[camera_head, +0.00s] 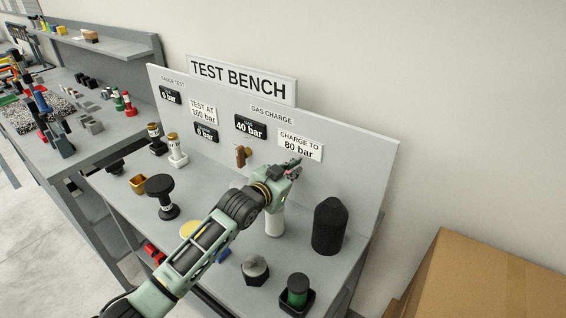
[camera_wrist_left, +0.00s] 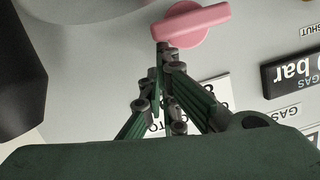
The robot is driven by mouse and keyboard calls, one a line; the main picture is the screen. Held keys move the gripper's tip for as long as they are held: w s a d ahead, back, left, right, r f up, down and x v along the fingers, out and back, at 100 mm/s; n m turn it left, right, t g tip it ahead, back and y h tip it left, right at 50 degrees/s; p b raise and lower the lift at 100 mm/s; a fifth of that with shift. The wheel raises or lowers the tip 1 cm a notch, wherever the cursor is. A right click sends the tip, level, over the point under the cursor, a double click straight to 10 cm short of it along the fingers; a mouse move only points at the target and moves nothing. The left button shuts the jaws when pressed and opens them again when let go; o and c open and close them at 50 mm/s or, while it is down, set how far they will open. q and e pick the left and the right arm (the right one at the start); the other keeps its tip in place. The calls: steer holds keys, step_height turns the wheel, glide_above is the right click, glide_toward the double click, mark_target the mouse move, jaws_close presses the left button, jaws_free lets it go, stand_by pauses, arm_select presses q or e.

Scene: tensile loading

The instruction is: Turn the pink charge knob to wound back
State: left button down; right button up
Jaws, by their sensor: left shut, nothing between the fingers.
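The pink charge knob (camera_wrist_left: 190,24) shows in the left wrist view as a round base with a bar handle across it. The bar lies nearly level in that picture, its right end slightly higher. My left gripper (camera_wrist_left: 166,48) is shut and empty, its tips at the knob's lower left edge; I cannot tell whether they touch it. In the head view my left gripper (camera_head: 293,168) is in front of the panel below the "charge to 80 bar" label (camera_head: 300,146) and mostly hides the knob. The gas display (camera_head: 250,127) reads 40 bar. My right gripper is not in view.
A brown valve handle (camera_head: 242,155) sits on the panel left of my gripper. A black cylinder (camera_head: 329,226) stands at right. A white cylinder (camera_head: 274,222) stands below my wrist.

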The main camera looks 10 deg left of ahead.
arm_select(q)
steer(key=shift+s+d+f+m, duration=0.15)
steer(key=shift+d+f+m, duration=0.15)
steer(key=shift+f+m, duration=0.25)
steer(key=shift+s+d+f+m+t+y+b, duration=0.1)
steer(key=shift+d+f+m+t+y+b, duration=0.2)
steer(key=shift+m+y, duration=0.35)
steer(key=shift+d+f+m, duration=0.1)
steer(key=shift+f+m, duration=0.3)
steer(key=shift+m, duration=0.3)
steer(key=shift+s+f, duration=0.1)
steer(key=shift+f, duration=0.1)
steer(key=shift+d+f+b, duration=0.1)
steer(key=shift+f+b, duration=0.05)
steer(key=shift+b, duration=0.15)
